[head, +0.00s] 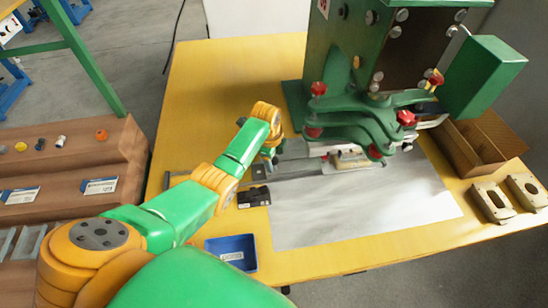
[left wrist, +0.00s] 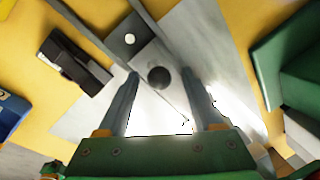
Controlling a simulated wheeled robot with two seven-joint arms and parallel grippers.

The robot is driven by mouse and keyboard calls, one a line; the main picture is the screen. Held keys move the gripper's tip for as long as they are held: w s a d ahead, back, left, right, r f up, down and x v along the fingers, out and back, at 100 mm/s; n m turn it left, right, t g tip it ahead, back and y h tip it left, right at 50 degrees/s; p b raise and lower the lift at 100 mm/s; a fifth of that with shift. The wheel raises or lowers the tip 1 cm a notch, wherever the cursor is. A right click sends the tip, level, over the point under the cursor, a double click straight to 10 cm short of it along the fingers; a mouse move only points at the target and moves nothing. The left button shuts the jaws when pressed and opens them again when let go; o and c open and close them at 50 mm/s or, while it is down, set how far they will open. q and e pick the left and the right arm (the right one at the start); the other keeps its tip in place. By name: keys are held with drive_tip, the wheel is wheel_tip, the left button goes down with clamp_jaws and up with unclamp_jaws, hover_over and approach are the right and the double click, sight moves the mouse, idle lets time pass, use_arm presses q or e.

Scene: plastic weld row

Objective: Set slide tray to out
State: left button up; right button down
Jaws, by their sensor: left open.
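The slide tray is a grey metal plate on rails (head: 300,168), running from the left into the green welding machine (head: 335,60). A pale part (head: 352,160) sits on it below the machine's clamps. In the left wrist view a dark round knob (left wrist: 158,78) stands on a grey plate (left wrist: 133,45). My left gripper (head: 270,158) is low over the left part of the rails. Its fingers (left wrist: 160,74) are open, one on each side of the knob; I cannot tell if they touch it. My right gripper is not in view.
A black device (head: 254,197) and a blue bin (head: 231,253) lie in front of the rails. A brown box (head: 466,150) and two beige parts (head: 492,202) are at the right. The grey mat (head: 370,210) on the yellow table (head: 220,75) has clear room.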

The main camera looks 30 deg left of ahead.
use_arm(q)
drive_tip(key=shift+s+r, duration=0.1)
clamp_jaws()
idle(1.2)
